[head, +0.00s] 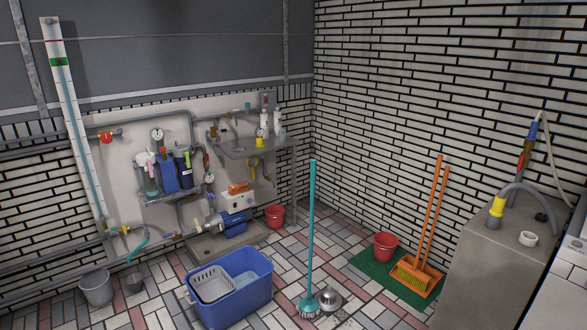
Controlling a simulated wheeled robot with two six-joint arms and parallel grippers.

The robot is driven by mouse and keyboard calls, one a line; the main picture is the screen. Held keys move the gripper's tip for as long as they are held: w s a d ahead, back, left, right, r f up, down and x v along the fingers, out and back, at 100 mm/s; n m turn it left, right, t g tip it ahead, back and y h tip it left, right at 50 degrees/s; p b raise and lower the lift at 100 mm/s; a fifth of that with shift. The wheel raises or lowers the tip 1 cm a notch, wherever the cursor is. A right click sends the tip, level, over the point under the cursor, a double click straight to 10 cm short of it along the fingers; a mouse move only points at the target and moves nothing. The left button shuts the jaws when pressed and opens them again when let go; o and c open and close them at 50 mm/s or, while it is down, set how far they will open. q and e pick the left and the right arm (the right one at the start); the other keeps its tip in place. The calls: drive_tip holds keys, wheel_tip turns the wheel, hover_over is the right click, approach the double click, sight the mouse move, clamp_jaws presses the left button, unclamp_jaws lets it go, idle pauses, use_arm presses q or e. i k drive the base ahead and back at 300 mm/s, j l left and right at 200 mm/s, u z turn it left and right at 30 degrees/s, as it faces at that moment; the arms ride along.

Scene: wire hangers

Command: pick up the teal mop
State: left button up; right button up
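The teal mop (312,235) stands upright on the tiled floor near the middle of the head view. Its long thin teal handle rises from a teal head with a pale grey fringe at the floor. A small round metal object (329,298) sits right beside the mop head. Neither of my grippers shows in the head view.
A blue tub (257,301) with a grey basket (212,284) stands left of the mop. An orange broom and dustpan (416,278) and a red bucket (385,246) are on a green mat (361,262) to the right. A grey counter (490,270) stands at far right.

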sight(309, 306)
drive_tip(key=i+u, duration=0.25)
drive_tip(key=i, duration=0.25)
drive_tip(key=i+u, duration=0.2)
drive_tip(key=i, duration=0.35)
drive_tip(key=i+l+u, duration=0.25)
drive_tip(key=i, duration=0.25)
drive_tip(key=i+l+u, duration=0.25)
drive_tip(key=i, duration=0.3)
drive_tip(key=j+z, duration=0.1)
drive_tip(key=z, duration=1.05)
